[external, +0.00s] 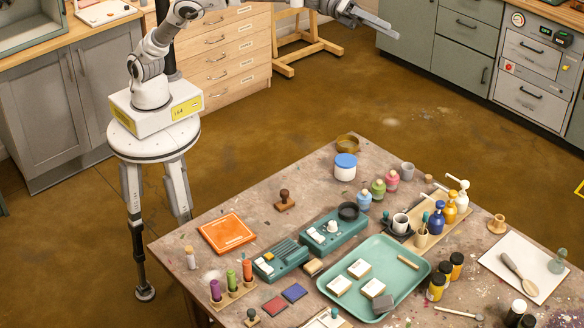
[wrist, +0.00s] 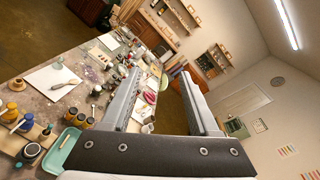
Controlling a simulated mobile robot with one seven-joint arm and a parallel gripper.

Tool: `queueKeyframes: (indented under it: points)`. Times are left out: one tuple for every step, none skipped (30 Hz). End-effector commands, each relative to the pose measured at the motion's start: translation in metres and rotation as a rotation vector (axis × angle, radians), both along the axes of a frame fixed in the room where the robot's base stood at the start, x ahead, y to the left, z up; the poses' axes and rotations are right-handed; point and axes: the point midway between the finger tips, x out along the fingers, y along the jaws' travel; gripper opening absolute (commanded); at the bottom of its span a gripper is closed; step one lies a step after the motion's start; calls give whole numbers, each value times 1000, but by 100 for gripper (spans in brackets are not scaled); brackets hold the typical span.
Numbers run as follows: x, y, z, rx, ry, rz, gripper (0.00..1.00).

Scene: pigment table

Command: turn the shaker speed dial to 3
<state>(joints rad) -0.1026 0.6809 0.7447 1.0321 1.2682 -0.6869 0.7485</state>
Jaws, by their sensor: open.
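Two teal devices stand on the work table. The rear one (external: 317,246), which looks like the shaker, has a black ring (external: 348,211) on top, a white round knob (external: 332,227) that may be the speed dial, and pale switches. The dial's marks are too small to read. The front teal device (external: 268,272) has dark slots and pale switches. My gripper (external: 392,30) is open and empty, high at the top of the external view, well away from both devices. In the wrist view its two fingers (wrist: 163,72) stand apart. I cannot make out the shaker there.
A teal tray (external: 346,308) with white blocks lies beside the devices. An orange pad (external: 227,244), a stamp (external: 285,200), a blue-lidded jar (external: 345,170) and several bottles crowd around. Bare table (external: 300,178) shows behind the devices.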

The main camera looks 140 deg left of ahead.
Motion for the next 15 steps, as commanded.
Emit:
queueKeyframes:
  points:
    - [14, -8, -21, 103, 65, -58, 61]
    - [21, -13, -34, 162, 103, -96, 61]
    - [28, -21, -53, 240, 157, -147, 61]
    - [33, -26, -68, 297, 198, -188, 61]
    - [37, -32, -84, 352, 240, -230, 61]
    - [41, -39, -106, 424, 299, -288, 61]
    - [43, -43, -123, 475, 345, -331, 61]
    - [44, -48, -142, 527, 391, -377, 61]
    - [44, -54, -168, 591, 456, -440, 61]
    - [43, -58, -187, 638, 505, -488, 61]
    - [41, -62, -206, 683, 555, -538, 61]
    - [37, -67, -233, 740, 624, -606, 61]
    - [33, -70, -252, 781, 674, -659, 61]
    - [28, -73, -272, 819, 727, -712, 61]
    - [20, -76, -297, 868, 795, -782, 61]
